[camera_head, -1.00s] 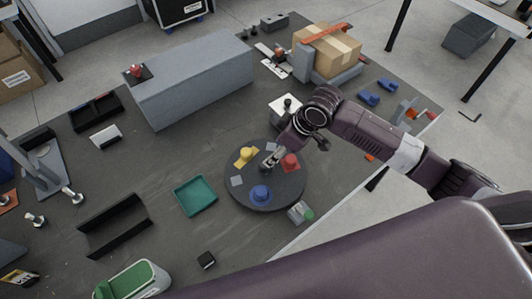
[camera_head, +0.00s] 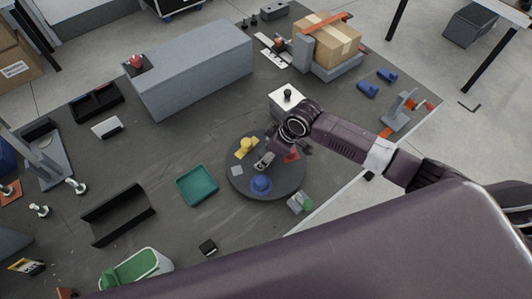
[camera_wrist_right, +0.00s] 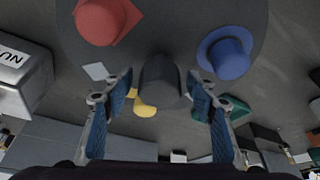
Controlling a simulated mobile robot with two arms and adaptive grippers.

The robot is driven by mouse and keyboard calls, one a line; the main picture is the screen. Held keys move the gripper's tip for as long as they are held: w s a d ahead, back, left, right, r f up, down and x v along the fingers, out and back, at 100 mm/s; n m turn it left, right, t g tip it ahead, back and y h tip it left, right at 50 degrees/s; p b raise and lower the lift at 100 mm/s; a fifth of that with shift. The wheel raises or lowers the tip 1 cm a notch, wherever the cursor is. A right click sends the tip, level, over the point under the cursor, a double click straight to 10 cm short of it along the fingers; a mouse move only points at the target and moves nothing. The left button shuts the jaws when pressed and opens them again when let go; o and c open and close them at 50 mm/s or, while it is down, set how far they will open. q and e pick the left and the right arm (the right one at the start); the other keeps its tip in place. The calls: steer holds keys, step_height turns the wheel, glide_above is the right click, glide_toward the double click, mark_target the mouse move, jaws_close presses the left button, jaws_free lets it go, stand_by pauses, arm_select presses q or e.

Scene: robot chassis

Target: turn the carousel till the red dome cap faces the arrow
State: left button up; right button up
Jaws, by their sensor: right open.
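The carousel (camera_head: 238,186) is a dark round disc on the mat. On it stand a red dome cap (camera_head: 292,155) at the upper right, partly hidden by my right arm, a blue cap (camera_head: 261,184) and a yellow cap (camera_head: 244,147). My right gripper (camera_head: 264,161) is over the middle of the disc. In the right wrist view its open fingers stand either side of a dark round post (camera_wrist_right: 160,82), with gaps visible. The red cap (camera_wrist_right: 105,20) and blue cap (camera_wrist_right: 226,55) lie beyond the fingertips; the yellow cap (camera_wrist_right: 145,108) is partly hidden behind the post. I cannot make out an arrow.
A teal tray (camera_head: 197,185) lies left of the carousel. A small grey-green block (camera_head: 300,202) sits close at its lower right. A white box with a black knob (camera_head: 287,98) stands behind my right wrist. A long grey block (camera_head: 190,72) stands farther back.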

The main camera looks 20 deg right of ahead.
steer(key=shift+c, duration=0.4)
jaws_close()
steer(key=shift+w, duration=0.1)
